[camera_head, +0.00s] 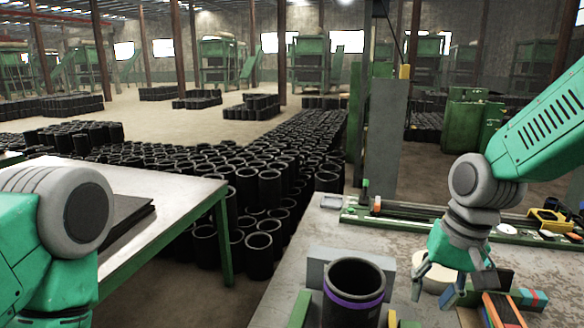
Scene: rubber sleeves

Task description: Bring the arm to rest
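My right arm (535,140) comes in from the right edge, bent at a grey joint. My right gripper (453,288) hangs down over the right workbench, its fingers spread apart with nothing visibly held. A black rubber sleeve (354,285) with a purple band stands upright on this bench, left of the gripper and apart from it. My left arm (45,240) shows at the lower left as a green link and grey joint. My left gripper is out of the picture.
Under and beside the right gripper are a cream round piece (435,272) and coloured blocks (528,298). A green rail fixture (400,225) runs along the bench's back. A left table (170,195) bears dark flat sheets (125,215). Many black sleeves (262,190) stand on the floor between.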

